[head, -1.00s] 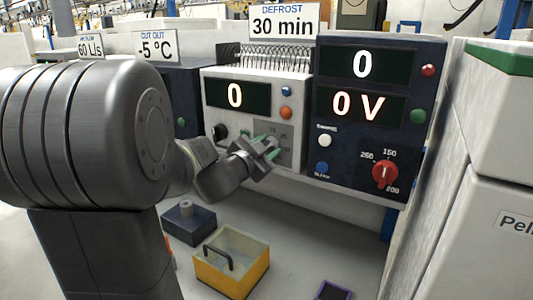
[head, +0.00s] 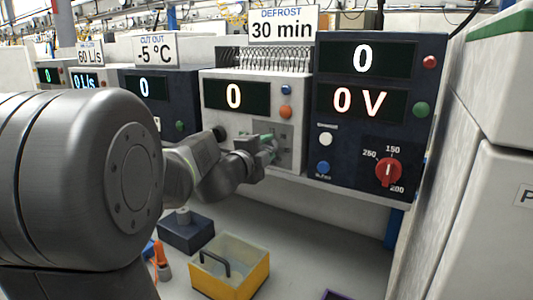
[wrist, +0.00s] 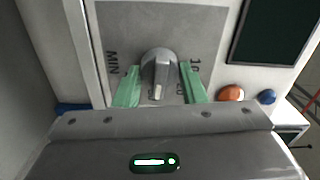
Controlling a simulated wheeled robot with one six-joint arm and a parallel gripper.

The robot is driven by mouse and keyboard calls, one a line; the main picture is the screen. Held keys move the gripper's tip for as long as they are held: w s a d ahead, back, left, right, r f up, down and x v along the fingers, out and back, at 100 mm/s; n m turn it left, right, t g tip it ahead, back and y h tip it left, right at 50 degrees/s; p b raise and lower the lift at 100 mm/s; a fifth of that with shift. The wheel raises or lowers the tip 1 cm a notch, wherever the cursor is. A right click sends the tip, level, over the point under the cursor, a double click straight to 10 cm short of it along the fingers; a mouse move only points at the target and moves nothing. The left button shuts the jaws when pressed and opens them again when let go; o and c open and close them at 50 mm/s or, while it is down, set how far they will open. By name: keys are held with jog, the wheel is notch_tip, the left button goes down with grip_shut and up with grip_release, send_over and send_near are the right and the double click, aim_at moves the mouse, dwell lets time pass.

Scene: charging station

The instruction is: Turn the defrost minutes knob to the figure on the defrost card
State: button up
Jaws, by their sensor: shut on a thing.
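The defrost card (head: 283,25) stands on top of the white unit and reads 30 min. The defrost minutes knob (wrist: 158,70) is grey with a pale pointer mark and sits on a grey plate (wrist: 200,20) marked MIN, with figures partly hidden. My gripper (wrist: 160,84) has its green fingertips on both sides of this knob and is shut on it. In the head view my gripper (head: 268,147) is at the white unit's grey plate and hides the knob. The unit's display (head: 235,95) reads 0.
An orange button (head: 285,112) and a blue button (head: 286,90) are beside the display. A dark unit with a red knob (head: 389,172) stands close on the right.

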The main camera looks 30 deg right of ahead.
jog(key=shift+m, duration=0.5)
jog(key=o, duration=1)
jog(key=shift+a, duration=0.1)
jog(key=v, duration=1.3)
jog(key=shift+s+a, duration=0.25)
jog(key=shift+d, duration=0.1)
